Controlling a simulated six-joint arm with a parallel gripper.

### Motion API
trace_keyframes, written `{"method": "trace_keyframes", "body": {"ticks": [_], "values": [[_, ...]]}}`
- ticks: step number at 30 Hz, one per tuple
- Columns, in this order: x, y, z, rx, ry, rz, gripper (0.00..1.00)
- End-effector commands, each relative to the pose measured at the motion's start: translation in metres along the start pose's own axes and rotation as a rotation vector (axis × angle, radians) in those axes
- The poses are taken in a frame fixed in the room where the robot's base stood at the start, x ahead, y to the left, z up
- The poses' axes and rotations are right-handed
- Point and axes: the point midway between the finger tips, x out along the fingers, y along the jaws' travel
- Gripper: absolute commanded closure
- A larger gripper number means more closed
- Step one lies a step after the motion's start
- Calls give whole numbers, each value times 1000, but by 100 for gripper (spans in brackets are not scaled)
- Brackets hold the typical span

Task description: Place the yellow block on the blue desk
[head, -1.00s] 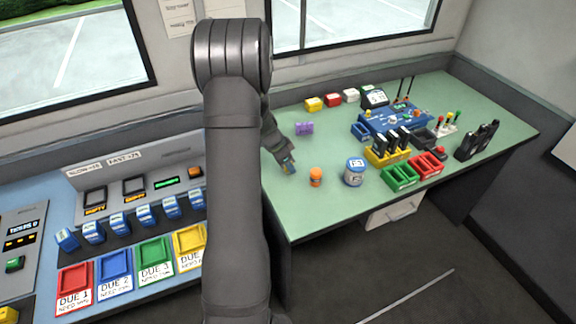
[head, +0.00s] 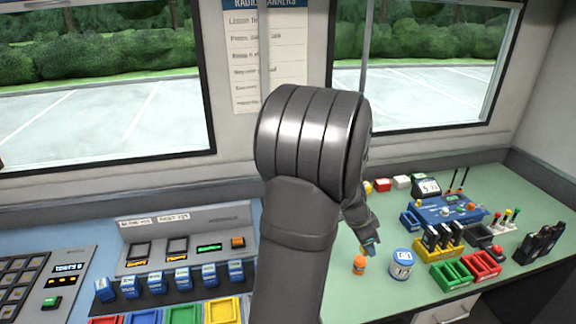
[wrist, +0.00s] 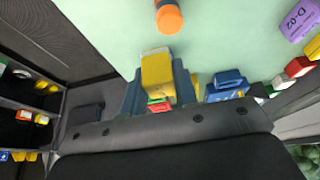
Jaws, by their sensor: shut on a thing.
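My gripper (wrist: 160,88) is shut on a yellow block (wrist: 157,76), which sits between its fingers in the wrist view. A small red and green piece shows at the block's lower end there. In the head view my gripper (head: 370,246) hangs over the green table, just behind an orange jar (head: 359,265); the held block is too small there to make out well. The blue desk (head: 98,240) is at the left in the head view, partly hidden by the consoles on it and by my arm.
The blue desk bears a console with blue switches (head: 182,278) and coloured trays, and a keypad panel (head: 40,285). The green table (head: 400,300) holds a white-and-blue jar (head: 402,263), coloured bins and several small blocks at the back. A purple block (wrist: 299,22) shows in the wrist view.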

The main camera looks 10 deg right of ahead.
Motion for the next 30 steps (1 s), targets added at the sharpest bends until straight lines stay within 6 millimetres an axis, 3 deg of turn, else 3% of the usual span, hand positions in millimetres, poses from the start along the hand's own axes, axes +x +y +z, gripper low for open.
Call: {"method": "trace_keyframes", "body": {"ticks": [4,8,18,24,30], "values": [[-1,-10,12,-54,-1,-22,96],[-4,-36,46,-203,-1,-83,96],[-27,-115,196,-820,-1,-340,96],[-44,-138,277,-1134,-1,-471,96],[-57,-146,331,-1342,0,-557,96]]}}
